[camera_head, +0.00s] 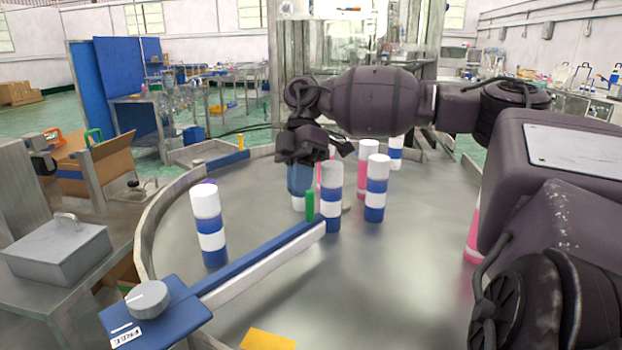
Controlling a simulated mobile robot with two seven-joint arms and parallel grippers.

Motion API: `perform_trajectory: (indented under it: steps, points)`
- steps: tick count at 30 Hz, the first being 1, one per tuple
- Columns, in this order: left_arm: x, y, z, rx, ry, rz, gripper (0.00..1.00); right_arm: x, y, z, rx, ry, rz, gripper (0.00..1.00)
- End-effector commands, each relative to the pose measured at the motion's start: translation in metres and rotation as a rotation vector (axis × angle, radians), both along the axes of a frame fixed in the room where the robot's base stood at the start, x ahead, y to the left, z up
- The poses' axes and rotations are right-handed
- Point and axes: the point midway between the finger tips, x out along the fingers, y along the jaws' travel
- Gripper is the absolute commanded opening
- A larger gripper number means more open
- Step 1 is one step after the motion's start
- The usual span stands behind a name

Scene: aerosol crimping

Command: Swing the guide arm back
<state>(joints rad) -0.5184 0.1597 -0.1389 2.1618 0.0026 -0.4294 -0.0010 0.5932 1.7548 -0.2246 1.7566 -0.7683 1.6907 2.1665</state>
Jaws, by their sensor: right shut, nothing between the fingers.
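The guide arm (265,263) is a blue and white bar that slants over the round metal table, from lower left toward the middle. Its near end joins a blue base (155,318) with a grey knob (148,299) and a label reading FREE. A green peg (310,206) stands upright near its far end. My right gripper (303,158) is shut and empty, pointing down above and slightly behind the peg, apart from it in the picture. Its fingertips are hard to make out against the blue item behind. My left gripper is out of view.
A striped blue and white can (209,225) stands left of the bar. Another can (332,198) stands close by the bar's far end, with several more blue or pink cans behind. A raised rim (147,225) edges the table. A second blue bar (228,159) lies at the back left.

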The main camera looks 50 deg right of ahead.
Motion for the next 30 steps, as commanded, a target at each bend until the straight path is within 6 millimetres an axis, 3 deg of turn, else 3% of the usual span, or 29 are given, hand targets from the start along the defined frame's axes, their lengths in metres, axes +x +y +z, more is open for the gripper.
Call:
perform_trajectory:
  steps: [6, 22, 30]
  points:
    - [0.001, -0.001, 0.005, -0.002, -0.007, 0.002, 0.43, -0.013, 0.004, 0.001, 0.000, -0.001, 0.000, 0.00]
    - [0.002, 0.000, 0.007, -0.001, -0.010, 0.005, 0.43, -0.015, 0.005, 0.000, 0.000, 0.001, -0.003, 0.00]
    - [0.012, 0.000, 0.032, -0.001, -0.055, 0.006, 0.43, -0.030, 0.005, 0.006, 0.000, -0.005, -0.046, 0.00]
